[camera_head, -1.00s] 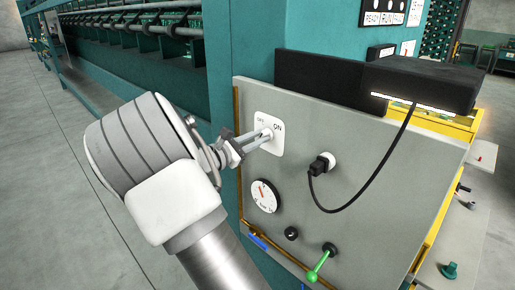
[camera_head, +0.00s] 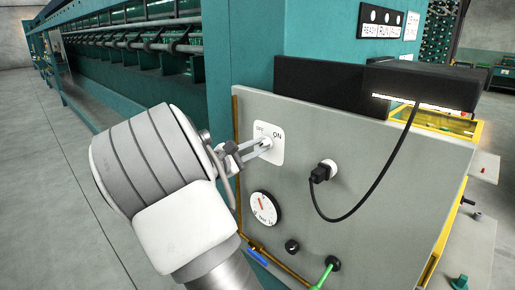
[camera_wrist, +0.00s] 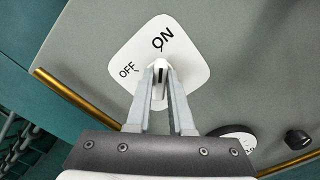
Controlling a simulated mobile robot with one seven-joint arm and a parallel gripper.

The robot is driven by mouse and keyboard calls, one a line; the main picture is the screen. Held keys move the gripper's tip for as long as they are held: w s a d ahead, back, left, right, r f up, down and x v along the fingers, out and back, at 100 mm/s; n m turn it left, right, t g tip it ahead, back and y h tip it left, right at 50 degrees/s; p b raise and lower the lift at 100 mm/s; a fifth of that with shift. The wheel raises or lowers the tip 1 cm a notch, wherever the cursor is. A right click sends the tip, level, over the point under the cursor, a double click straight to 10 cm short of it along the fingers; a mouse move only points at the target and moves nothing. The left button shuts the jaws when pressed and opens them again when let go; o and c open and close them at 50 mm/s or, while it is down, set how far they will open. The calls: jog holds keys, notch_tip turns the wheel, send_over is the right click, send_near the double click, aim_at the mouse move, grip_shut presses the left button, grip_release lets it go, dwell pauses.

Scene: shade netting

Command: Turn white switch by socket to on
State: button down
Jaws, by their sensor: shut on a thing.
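The white switch plate (camera_head: 273,153) is on the grey panel, with OFF at its left and ON at its right. It also shows in the wrist view (camera_wrist: 190,72). My gripper (camera_head: 266,143) reaches it from the left. In the wrist view my gripper (camera_wrist: 160,70) has its fingertips shut on the small white switch lever (camera_wrist: 160,64), just below and between the two words. The fingers mostly hide the lever, so I cannot tell which word it is set to. The black plug in the round white socket (camera_head: 331,168) is to the right of the switch plate.
A black cable (camera_head: 372,190) hangs from the plug up to the black lamp box (camera_head: 420,84). Below the switch are a round dial (camera_head: 265,208), a black knob (camera_head: 292,246) and a green-handled lever (camera_head: 325,272). Open floor (camera_head: 45,190) lies to the left.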

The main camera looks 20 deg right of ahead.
jog(key=c, duration=0.8)
grip_release()
jog(key=v, duration=1.7)
jog(key=shift+a, duration=0.2)
jog(key=shift+s, duration=0.15)
